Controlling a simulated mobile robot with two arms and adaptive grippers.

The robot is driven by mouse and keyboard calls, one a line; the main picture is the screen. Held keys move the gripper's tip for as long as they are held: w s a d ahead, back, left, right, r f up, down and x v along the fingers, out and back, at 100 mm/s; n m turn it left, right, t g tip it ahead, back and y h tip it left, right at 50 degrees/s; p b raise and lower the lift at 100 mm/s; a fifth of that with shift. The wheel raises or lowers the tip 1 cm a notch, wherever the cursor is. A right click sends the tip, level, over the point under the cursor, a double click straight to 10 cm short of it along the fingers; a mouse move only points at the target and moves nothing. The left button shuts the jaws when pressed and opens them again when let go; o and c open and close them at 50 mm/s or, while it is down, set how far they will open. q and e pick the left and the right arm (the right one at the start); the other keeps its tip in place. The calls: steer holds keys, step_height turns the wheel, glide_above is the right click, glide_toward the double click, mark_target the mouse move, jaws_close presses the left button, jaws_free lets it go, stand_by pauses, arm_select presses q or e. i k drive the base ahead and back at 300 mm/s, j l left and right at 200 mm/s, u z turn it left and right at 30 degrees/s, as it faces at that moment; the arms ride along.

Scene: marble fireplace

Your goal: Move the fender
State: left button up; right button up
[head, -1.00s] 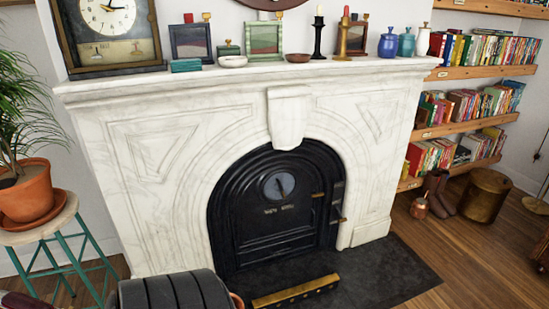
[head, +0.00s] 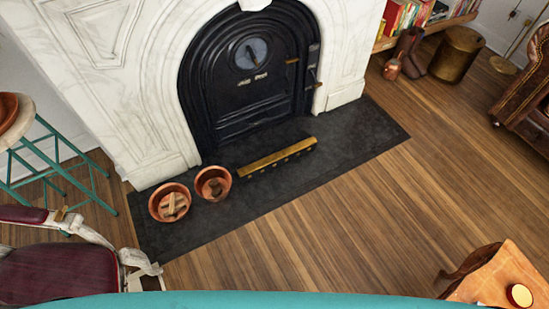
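The fender (head: 277,157) is a low, long brass-coloured bar with dark notches along its front face. In the head view it lies slantwise on the dark hearth slab (head: 365,140), in front of the black arched fireplace door (head: 247,95). Its left end is close beside a copper-coloured pot (head: 213,183); I cannot tell whether they touch. Neither of my grippers shows in this view.
A second copper-coloured pot (head: 170,202) stands left of the first. A maroon-and-white chair (head: 60,272) is at lower left, below a teal-legged stool (head: 45,158). An orange-brown table (head: 500,280) is at lower right. The wooden floor (head: 340,225) is clear between.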

mark_target(249, 172)
steer(key=i+u, duration=0.15)
steer(key=i, duration=0.65)
steer(key=i+l+u, duration=0.2)
steer(key=i, duration=0.6)
